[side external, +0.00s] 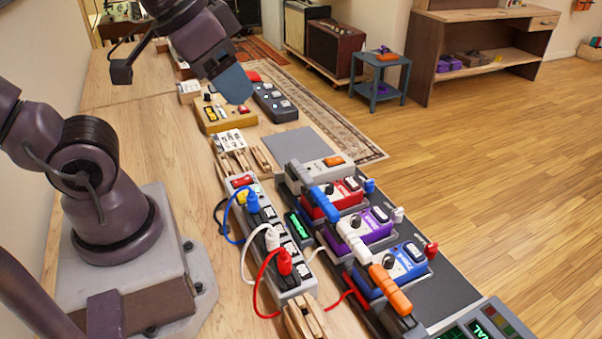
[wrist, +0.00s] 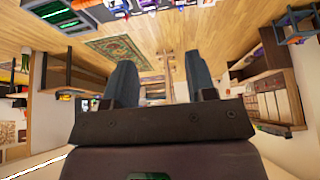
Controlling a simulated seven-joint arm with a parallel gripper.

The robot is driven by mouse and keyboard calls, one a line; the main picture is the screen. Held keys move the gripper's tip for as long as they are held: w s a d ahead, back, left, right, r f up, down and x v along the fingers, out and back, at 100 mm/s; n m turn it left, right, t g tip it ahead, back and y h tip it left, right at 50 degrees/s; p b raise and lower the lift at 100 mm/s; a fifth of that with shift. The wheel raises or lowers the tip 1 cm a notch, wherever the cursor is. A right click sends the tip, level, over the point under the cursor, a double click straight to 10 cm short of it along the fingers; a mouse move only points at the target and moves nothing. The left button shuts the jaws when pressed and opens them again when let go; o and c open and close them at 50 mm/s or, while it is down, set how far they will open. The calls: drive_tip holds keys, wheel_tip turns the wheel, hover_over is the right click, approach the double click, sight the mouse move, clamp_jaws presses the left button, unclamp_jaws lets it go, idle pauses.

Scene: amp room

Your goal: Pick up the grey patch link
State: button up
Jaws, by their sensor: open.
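The grey patch link (side external: 298,172) sits at the left end of the row of pedals in the side external view, beside the grey pedal (side external: 328,171). It is small there, and I cannot tell exactly how it is seated. My gripper (side external: 234,85) is high above the table, up and left of the link and well apart from it. In the wrist view my gripper (wrist: 161,80) shows two blue-grey fingers spread apart with nothing between them. I cannot make out the grey link in the wrist view.
A blue link (side external: 325,198), a white link (side external: 353,240) and an orange link (side external: 389,287) lie along the pedals. A power strip (side external: 290,268) with coloured plugs and cables stands to their left. A bare grey pad (side external: 299,142) lies behind the row.

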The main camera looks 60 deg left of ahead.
drive_tip(key=m+g+y, duration=0.5)
drive_tip(key=m+g, duration=0.1)
drive_tip(key=m, duration=1.2)
approach(302, 171)
drive_tip(key=shift+h, duration=0.3)
drive_tip(key=x, duration=0.4)
drive_tip(key=shift+w+a, duration=0.25)
drive_tip(key=shift+a, duration=0.05)
drive_tip(key=x, duration=0.4)
drive_tip(key=shift+s+a, duration=0.15)
drive_tip(key=shift+s, duration=0.1)
drive_tip(key=shift+a+f, duration=0.15)
drive_tip(key=shift+f, duration=0.3)
drive_tip(key=shift+f, duration=0.25)
